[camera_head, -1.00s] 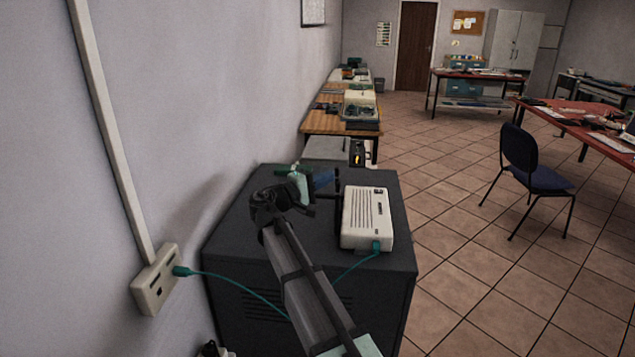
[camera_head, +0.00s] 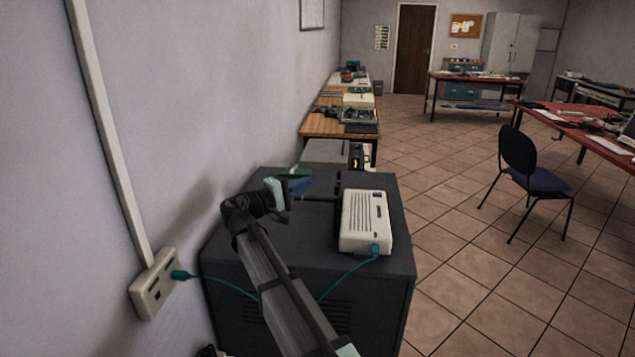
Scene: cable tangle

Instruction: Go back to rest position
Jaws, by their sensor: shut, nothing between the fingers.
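My gripper (camera_head: 297,185) is over the top of the dark cabinet (camera_head: 374,275), to the left of the white router-like box (camera_head: 367,222) and apart from it. It is small and dark here; it looks shut with nothing in it. A teal cable (camera_head: 222,284) has one plug in the wall socket (camera_head: 154,283). Its other plug (camera_head: 375,250) is at the front of the white box. The cable's middle is hidden behind my arm.
The wall with a vertical conduit (camera_head: 108,140) is close on the left. Wooden benches (camera_head: 338,125) with equipment stand behind the cabinet. A blue chair (camera_head: 530,170) and a red table (camera_head: 580,128) are at the right. The tiled floor between is clear.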

